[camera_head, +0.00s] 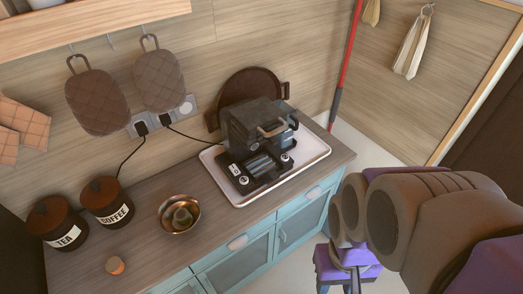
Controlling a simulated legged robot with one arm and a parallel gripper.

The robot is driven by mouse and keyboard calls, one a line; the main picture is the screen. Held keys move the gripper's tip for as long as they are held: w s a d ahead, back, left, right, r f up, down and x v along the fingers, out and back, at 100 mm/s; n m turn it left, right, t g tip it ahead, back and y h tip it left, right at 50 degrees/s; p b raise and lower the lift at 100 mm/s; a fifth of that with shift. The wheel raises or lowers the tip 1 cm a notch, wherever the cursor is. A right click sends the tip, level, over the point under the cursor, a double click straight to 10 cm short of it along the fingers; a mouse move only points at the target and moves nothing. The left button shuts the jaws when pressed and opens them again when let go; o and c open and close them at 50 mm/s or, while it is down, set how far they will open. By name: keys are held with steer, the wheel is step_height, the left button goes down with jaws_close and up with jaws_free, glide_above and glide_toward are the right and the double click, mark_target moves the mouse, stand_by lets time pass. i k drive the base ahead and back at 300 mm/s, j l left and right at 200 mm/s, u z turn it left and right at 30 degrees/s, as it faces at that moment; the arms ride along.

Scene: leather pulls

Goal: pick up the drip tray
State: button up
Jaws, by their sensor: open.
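A dark machine (258,125) with a light handle stands on a white-rimmed tray (315,158) on the wooden counter. A low black part (262,168) with grey slots and small round knobs sits at the machine's front, on the same tray. I cannot tell for sure whether the drip tray is this black part or the white-rimmed tray. My gripper (350,284) is at the bottom edge, low in front of the cabinet and right of the counter, apart from both. It is open and partly cut off by the frame; no object shows in it.
A round dark pan (252,84) leans behind the machine. Cords run to wall sockets. Cabinet doors (245,262) face the floor.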

mark_target(263, 166)
steer(key=u, duration=1.35)
steer(key=z, duration=1)
steer(key=k+l+z, duration=0.3)
steer(key=z, duration=0.15)
steer(key=k+l+z, duration=0.25)
steer(key=l+z, duration=0.15)
